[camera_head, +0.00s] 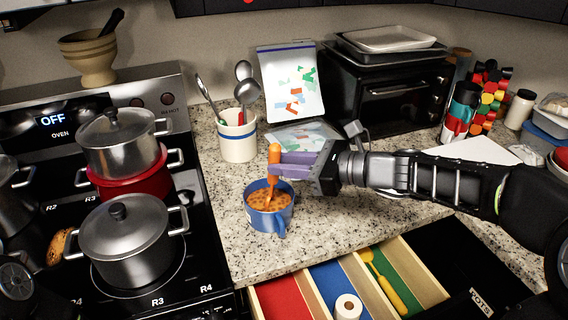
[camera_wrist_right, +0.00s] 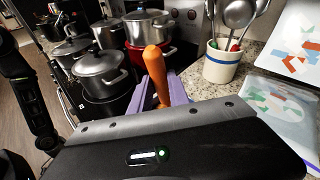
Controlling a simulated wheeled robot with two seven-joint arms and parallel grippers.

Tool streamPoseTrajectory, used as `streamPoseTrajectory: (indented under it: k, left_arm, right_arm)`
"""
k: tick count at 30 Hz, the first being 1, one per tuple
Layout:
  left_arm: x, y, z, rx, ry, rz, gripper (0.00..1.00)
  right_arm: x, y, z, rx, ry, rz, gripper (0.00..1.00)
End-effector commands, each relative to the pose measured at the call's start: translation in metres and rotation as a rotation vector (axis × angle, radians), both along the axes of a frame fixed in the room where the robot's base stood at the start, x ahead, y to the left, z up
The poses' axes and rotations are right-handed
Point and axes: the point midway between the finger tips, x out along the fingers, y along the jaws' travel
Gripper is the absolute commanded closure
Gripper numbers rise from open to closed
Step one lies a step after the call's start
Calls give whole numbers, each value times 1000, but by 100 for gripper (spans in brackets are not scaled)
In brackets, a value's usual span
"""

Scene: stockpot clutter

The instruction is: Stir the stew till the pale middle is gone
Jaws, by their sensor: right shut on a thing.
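A small blue pot (camera_head: 268,222) with a handle at its front stands on the granite counter, right of the stove. The stew (camera_head: 262,201) in it is orange-brown with darker spots; no clear pale middle shows, though the spoon and gripper partly cover the view. An orange-handled spoon (camera_head: 273,160) stands nearly upright with its lower end in the stew. My right gripper (camera_head: 283,168), with purple fingers, is shut on the handle above the pot. The handle also shows between the fingers in the right wrist view (camera_wrist_right: 155,65); the stew is hidden there. My left gripper is not seen.
Lidded steel pots (camera_head: 130,238) stand on the stove at left. A white crock (camera_head: 238,138) of utensils stands behind the blue pot. An open drawer (camera_head: 315,268) with coloured compartments lies in front. A black toaster oven (camera_head: 385,88) is behind my right arm.

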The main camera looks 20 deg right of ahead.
Motion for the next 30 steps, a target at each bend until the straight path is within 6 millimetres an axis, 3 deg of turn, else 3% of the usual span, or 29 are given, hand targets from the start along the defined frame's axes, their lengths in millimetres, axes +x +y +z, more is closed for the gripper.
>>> streamPoseTrajectory:
  k: [1, 18, 30]
  left_arm:
    - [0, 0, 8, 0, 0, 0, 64]
    - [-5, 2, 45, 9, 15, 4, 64]
    - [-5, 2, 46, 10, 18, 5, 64]
  right_arm:
    - [-1, 0, 9, 1, -1, 0, 100]
    - [-11, -1, 56, -1, 0, 1, 100]
    - [-12, -1, 59, 0, 0, 1, 100]
